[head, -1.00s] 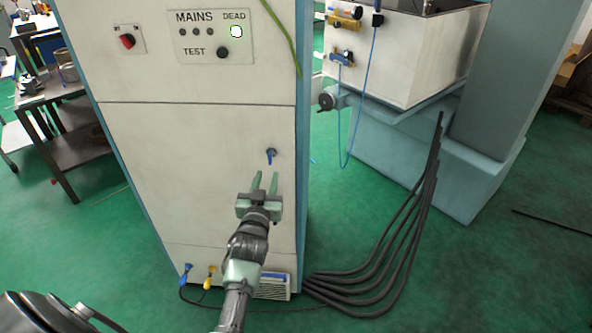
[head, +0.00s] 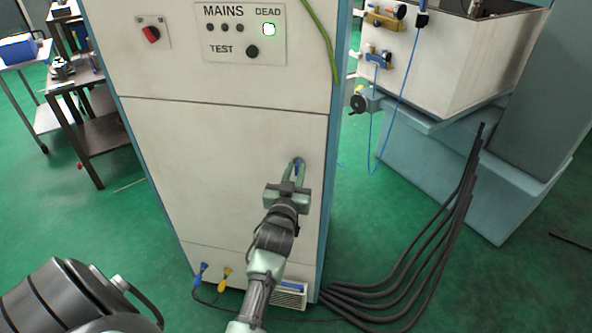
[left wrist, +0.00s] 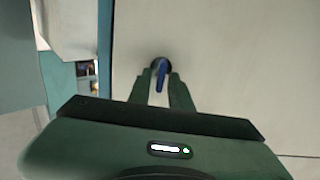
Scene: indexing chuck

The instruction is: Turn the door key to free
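The door key (head: 297,165) is a small blue key in the cream cabinet door, low and near its right edge. In the left wrist view the key (left wrist: 161,75) stands near upright, slightly tilted, in a dark round lock. My left gripper (head: 298,167) reaches up to it with green fingers. In the left wrist view the fingertips (left wrist: 160,82) lie close on both sides of the key and look shut on it. The fingers partly hide the key in the head view. My right gripper is not in view.
The cabinet panel (head: 244,33) reads MAINS, DEAD and TEST, with a lit lamp by DEAD. A red switch (head: 151,34) sits left of it. Blue and yellow plugs are low on the cabinet. Black cables (head: 440,240) lie on the floor at right.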

